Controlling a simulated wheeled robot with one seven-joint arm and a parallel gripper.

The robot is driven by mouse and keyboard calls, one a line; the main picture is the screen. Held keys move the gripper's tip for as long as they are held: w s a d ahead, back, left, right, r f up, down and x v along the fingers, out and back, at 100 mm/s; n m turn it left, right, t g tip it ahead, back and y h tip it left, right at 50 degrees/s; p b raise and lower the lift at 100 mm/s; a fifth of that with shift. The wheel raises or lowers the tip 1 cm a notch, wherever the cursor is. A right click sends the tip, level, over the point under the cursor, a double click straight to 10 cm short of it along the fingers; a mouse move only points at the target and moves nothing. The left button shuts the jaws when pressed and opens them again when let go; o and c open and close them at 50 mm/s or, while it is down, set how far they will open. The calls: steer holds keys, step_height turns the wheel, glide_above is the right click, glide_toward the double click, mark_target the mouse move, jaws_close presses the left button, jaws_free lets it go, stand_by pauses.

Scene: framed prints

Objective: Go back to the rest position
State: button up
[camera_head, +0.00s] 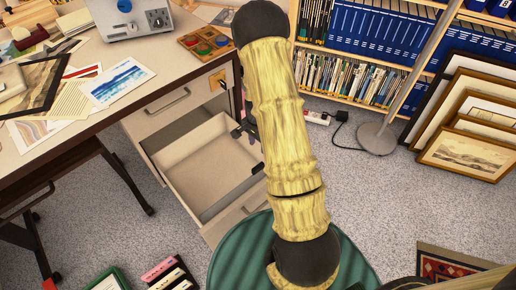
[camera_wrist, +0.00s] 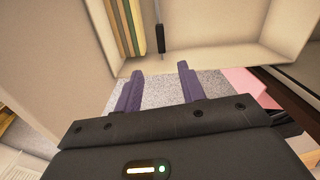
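My arm (camera_head: 277,100) reaches forward from the lower middle of the head view, over the desk's drawer side. My gripper (camera_wrist: 160,75) shows in the wrist view as two purple fingers standing apart, with carpet visible between them and nothing held. In the head view it is mostly hidden behind the arm, near the open drawer (camera_head: 205,160) of the desk. That drawer is pulled out and looks empty in its visible part.
The desk (camera_head: 95,55) at left holds prints, a grey device (camera_head: 133,18) and a paint tray (camera_head: 205,43). A bookcase (camera_head: 360,60) stands behind. Framed prints (camera_head: 465,150) lean at right beside a lamp base (camera_head: 377,137). Carpet (camera_head: 385,200) is clear at centre right.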

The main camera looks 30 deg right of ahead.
steer(key=shift+r, duration=0.55)
steer(key=s+a+r+n+t, duration=0.1)
steer(key=s+a+r+n, duration=0.5)
steer(key=r, duration=0.4)
steer(key=s+a+r+n+t, duration=0.2)
steer(key=s+a+r+n, duration=0.4)
steer(key=r, duration=0.5)
step_height(320, 180, up, 33)
steer(key=s+d+n+p, duration=0.1)
steer(key=p, duration=3.2)
steer(key=shift+n, duration=0.3)
steer(key=shift+s+f, duration=0.1)
